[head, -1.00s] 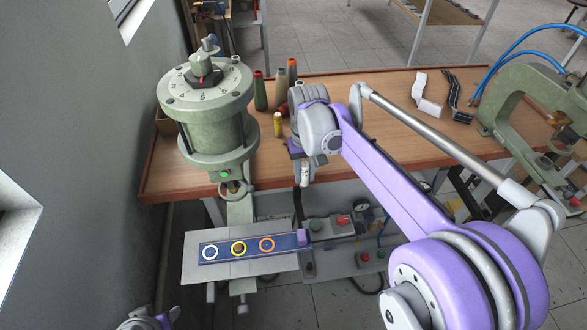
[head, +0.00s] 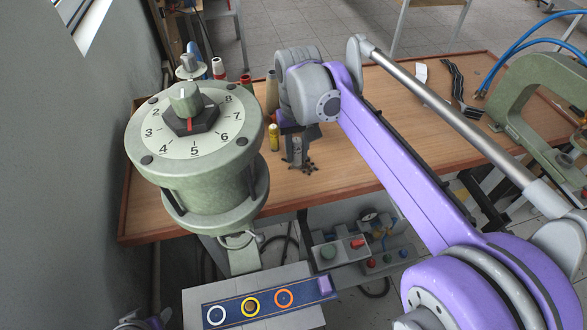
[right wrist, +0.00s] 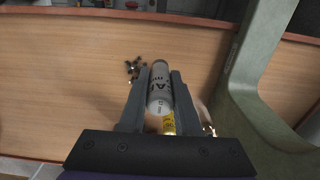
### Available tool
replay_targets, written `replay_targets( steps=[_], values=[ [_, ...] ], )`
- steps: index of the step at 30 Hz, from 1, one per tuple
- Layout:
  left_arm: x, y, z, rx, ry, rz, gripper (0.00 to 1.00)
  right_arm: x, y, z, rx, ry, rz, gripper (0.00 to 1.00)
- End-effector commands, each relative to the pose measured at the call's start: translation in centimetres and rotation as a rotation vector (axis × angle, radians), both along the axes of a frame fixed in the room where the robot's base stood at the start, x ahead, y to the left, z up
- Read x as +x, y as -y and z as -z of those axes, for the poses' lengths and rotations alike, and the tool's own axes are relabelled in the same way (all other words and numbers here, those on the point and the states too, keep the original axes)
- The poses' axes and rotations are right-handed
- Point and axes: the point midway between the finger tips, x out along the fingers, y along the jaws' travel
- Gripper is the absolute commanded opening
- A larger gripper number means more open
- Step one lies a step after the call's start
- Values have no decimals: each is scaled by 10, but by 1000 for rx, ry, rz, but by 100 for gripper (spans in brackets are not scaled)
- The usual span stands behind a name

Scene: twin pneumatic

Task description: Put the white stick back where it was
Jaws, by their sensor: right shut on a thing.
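My right gripper (head: 298,157) is shut on the white stick (right wrist: 160,85), a whitish-grey cylinder with dark lettering. The right wrist view shows it clamped between the two fingers (right wrist: 158,90). In the head view the gripper points down over the wooden table, near its front part, and mostly hides the stick (head: 297,148). I cannot tell whether the stick touches the table. A blue strip (head: 270,301) with white, yellow and orange rings lies on a grey plate at the bottom. Only a bit of my left arm shows at the bottom left; its gripper is not visible.
A small yellow cylinder (head: 274,137) stands just left of the gripper. Dark small bits (head: 310,167) lie beside it. The green press with a numbered dial (head: 192,125) stands at left, thread cones (head: 271,92) behind. A green C-frame (head: 530,85) stands at right.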

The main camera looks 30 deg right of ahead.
Motion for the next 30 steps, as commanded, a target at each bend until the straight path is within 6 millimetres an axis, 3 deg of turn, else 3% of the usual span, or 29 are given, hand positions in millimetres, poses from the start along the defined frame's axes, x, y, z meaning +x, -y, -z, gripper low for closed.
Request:
replay_targets(
  steps=[3,15,27,28,30],
  values=[
    [-1,0,3,0,-1,0,50,0,0,21,0,0,0,0],
    [-1,0,6,0,-3,0,50,0,0,65,0,0,-1,0],
    [-2,0,9,0,-4,0,50,0,0,71,0,0,0,0],
    [-2,0,8,0,-3,0,50,0,0,70,0,0,0,35],
    [-2,0,8,0,-3,0,50,0,0,70,0,0,0,48]
  ],
)
